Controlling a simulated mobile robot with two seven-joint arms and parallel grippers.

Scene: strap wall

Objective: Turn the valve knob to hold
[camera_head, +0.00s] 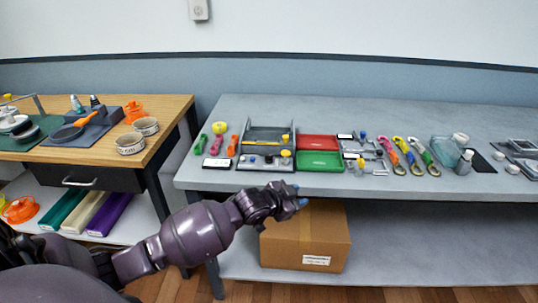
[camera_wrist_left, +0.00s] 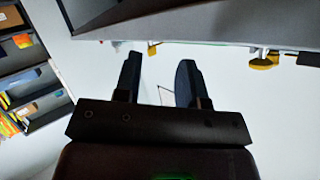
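A grey bench fixture (camera_head: 262,163) stands near the front edge of the grey bench and carries small yellow and blue parts. A round yellow knob (camera_head: 285,153) sits at its front right; I cannot tell for sure that it is the valve knob, and its markings are too small to read. My left gripper (camera_head: 298,194) is in front of the bench edge, apart from the fixture. In the left wrist view its two dark fingers (camera_wrist_left: 158,80) stand apart with nothing between them. A yellow knob-like part (camera_wrist_left: 264,60) shows there at upper right. My right gripper is not in view.
Red (camera_head: 319,143) and green trays (camera_head: 320,161) lie right of the fixture. Coloured straps with hooks (camera_head: 408,156) lie farther right. A cardboard box (camera_head: 305,240) stands below the bench, close to my left arm. A wooden table (camera_head: 165,133) stands at the left.

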